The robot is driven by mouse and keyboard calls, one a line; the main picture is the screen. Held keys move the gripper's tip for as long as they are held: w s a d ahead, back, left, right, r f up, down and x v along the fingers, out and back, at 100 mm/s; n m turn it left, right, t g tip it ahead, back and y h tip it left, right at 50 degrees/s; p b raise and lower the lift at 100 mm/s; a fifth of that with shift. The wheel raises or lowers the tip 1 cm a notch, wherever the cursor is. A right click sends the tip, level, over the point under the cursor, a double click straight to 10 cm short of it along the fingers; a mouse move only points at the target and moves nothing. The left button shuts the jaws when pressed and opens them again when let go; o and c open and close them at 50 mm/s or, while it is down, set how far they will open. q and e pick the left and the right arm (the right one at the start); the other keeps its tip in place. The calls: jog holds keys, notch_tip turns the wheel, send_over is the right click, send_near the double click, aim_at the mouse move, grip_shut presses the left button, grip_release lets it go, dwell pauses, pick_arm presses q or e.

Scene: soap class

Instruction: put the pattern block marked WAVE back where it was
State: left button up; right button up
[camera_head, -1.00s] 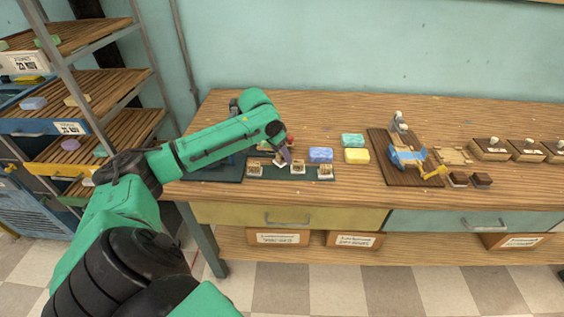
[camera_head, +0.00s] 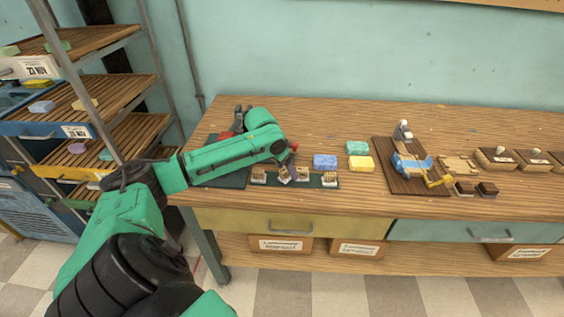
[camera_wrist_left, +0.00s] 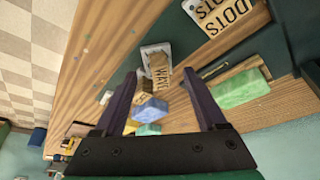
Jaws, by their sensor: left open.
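The block marked WAVE (camera_wrist_left: 159,71) is tan and stands on a light grey base, between the spread fingertips of my left gripper (camera_wrist_left: 160,73) in the left wrist view. The fingers are apart from its sides. In the head view, my left gripper (camera_head: 289,166) is low over the row of blocks on the dark green strip (camera_head: 316,184). A block marked DOTS (camera_wrist_left: 222,14) lies beside it in the wrist view. Other pattern blocks stand at the left (camera_head: 258,178) and right (camera_head: 329,180) ends of the row. My right gripper is not in view.
Blue (camera_head: 325,161), teal (camera_head: 357,148) and yellow (camera_head: 361,163) soaps lie right of the row. A green soap (camera_wrist_left: 241,89) is close to one finger in the wrist view. A brown board with a press (camera_head: 403,157) stands further right. A shelf rack (camera_head: 110,135) is at left.

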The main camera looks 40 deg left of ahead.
pick_arm(q)
jog(key=b+v, duration=0.1)
jog(key=v, duration=1)
jog(key=shift+r, duration=0.35)
